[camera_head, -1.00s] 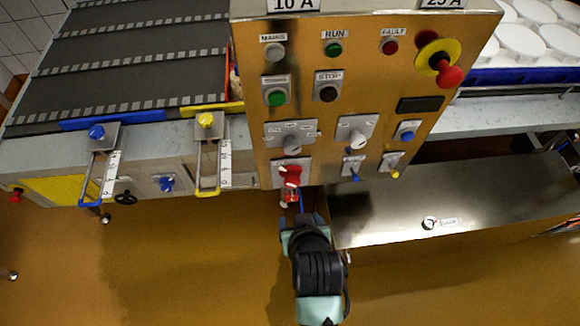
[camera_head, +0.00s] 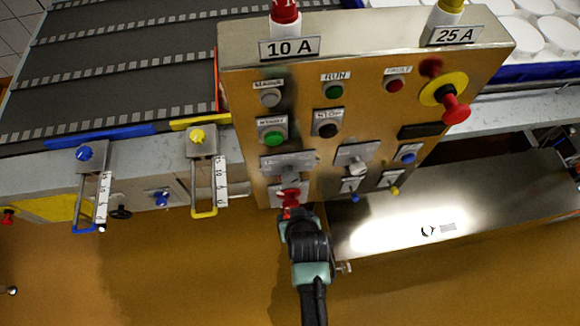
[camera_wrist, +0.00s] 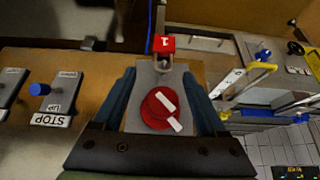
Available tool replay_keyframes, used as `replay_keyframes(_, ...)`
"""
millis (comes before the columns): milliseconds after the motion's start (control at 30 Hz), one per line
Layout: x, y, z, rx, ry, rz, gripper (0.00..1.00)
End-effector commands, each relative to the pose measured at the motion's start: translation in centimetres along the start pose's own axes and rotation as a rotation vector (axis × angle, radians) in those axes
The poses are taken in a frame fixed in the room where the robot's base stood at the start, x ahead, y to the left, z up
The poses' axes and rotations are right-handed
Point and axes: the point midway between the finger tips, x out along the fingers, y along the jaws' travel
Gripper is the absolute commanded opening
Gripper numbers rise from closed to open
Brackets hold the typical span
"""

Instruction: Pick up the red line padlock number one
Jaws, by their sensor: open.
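In the wrist view a small red padlock (camera_wrist: 163,43) marked 1 hangs by its metal shackle at the edge of a grey switch plate (camera_wrist: 143,80). A round red switch (camera_wrist: 160,108) with a white bar sits on that plate. My gripper (camera_wrist: 158,74) is open and empty. Its two blue fingers lie left and right of the plate, and the padlock is just beyond their tips, between their lines.
The control panel (camera_head: 350,120) carries several buttons and switches close by. In the wrist view a blue knob (camera_wrist: 40,89) is at the left. A metal cabinet (camera_head: 460,215) stands right of my arm. The floor (camera_head: 180,270) is clear at the left.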

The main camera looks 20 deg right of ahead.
Motion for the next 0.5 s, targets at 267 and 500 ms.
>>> replay_keyframes(267, 1.4, -0.2, -0.2, -0.001, 0.000, 0.000, 0.74)
replay_keyframes(500, 4.2, -0.6, -0.3, -0.001, -0.001, 0.000, 0.74)
